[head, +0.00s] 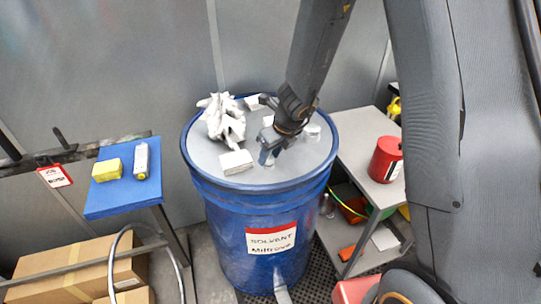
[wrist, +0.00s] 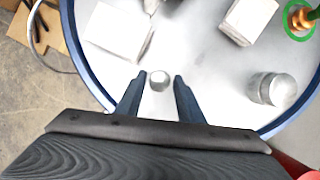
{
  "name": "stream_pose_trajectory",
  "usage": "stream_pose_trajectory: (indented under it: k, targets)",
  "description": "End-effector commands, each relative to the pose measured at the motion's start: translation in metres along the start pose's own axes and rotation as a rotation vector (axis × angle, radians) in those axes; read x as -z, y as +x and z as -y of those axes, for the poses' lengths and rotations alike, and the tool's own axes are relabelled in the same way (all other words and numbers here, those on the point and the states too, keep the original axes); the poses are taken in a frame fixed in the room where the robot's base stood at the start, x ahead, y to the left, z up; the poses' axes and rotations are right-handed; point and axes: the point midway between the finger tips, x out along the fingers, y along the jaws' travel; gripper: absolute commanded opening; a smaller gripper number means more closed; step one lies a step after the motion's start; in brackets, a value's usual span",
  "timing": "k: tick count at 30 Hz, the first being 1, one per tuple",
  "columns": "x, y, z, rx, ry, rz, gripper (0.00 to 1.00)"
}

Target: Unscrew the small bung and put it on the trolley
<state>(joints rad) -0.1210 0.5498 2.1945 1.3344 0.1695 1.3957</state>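The small bung (wrist: 159,82) is a small round grey cap on the grey top of the blue drum (head: 255,225). It shows in the wrist view between the fingertips of my gripper (wrist: 157,80), with a gap on both sides. In the head view my gripper (head: 268,157) points down over the drum top, and I cannot make out the bung there. My gripper is open and empty. A wider silvery cap (wrist: 273,89) stands to the right; it also shows in the head view (head: 313,131). The grey two-level trolley (head: 352,128) stands right of the drum.
A red can (head: 386,159) stands on the trolley. White blocks (head: 236,162) and a crumpled white cloth (head: 222,118) lie on the drum top. A green ring with a copper-coloured centre (wrist: 300,18) is at the wrist view's upper right. A blue stand (head: 125,188) is at left.

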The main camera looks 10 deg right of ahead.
Motion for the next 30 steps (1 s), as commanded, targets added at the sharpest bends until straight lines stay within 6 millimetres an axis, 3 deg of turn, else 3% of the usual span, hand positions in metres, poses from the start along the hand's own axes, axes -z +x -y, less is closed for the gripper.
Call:
stream_pose_trajectory:
  k: [19,27,30]
  targets:
    - [-0.0026,-0.0006,-0.0063,0.280,0.673,-0.002,0.34]
    - [-0.0026,0.0007,-0.0052,0.303,0.732,0.000,0.34]
    - [-0.0026,0.0008,-0.0052,0.302,0.730,0.000,0.19]
